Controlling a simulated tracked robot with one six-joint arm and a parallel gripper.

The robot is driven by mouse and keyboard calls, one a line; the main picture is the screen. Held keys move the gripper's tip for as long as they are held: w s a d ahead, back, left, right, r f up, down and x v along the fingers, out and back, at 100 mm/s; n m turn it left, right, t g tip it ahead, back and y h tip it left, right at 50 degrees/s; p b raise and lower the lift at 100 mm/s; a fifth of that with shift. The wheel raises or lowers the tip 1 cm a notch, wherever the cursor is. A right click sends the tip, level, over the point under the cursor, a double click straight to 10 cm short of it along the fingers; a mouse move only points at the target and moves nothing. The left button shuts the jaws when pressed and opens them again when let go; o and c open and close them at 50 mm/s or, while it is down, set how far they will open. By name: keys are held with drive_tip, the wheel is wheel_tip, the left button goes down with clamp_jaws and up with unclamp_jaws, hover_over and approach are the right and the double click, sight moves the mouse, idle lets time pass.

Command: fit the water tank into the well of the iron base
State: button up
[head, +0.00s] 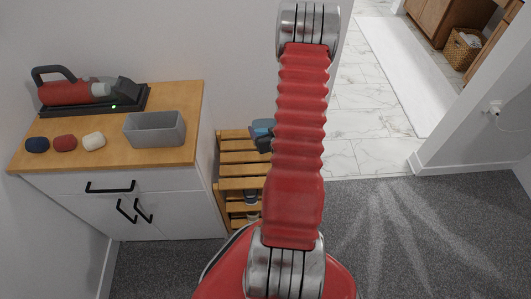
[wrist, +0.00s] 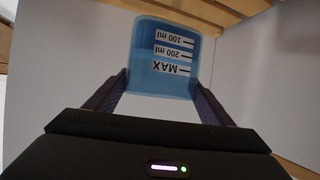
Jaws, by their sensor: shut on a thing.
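The water tank (wrist: 152,72) is translucent blue with white level labels, which read upside down in the wrist view. My gripper (wrist: 163,88) is shut on it, with a dark finger on each side. In the head view my red arm hides the gripper and the tank. A blue and dark object (head: 262,131) shows partly at the top of the slatted wooden rack, beside my arm. I cannot tell whether it belongs to the iron. The iron base and its well are not clearly seen in either view.
The wooden rack (head: 232,184) stands right of a white cabinet (head: 165,185). The cabinet's wooden top holds a red handheld vacuum (head: 80,91), a grey bin (head: 155,130) and several small rounded items (head: 65,143). Grey carpet (head: 400,235) at right is clear. Wooden slats (wrist: 225,12) top the wrist view.

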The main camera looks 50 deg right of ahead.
drive_tip(key=shift+f, duration=2.85)
drive_tip(key=shift+f, duration=2.1)
drive_tip(key=o, duration=1.3)
drive_tip(key=shift+f, duration=0.1)
drive_tip(key=shift+s, duration=0.1)
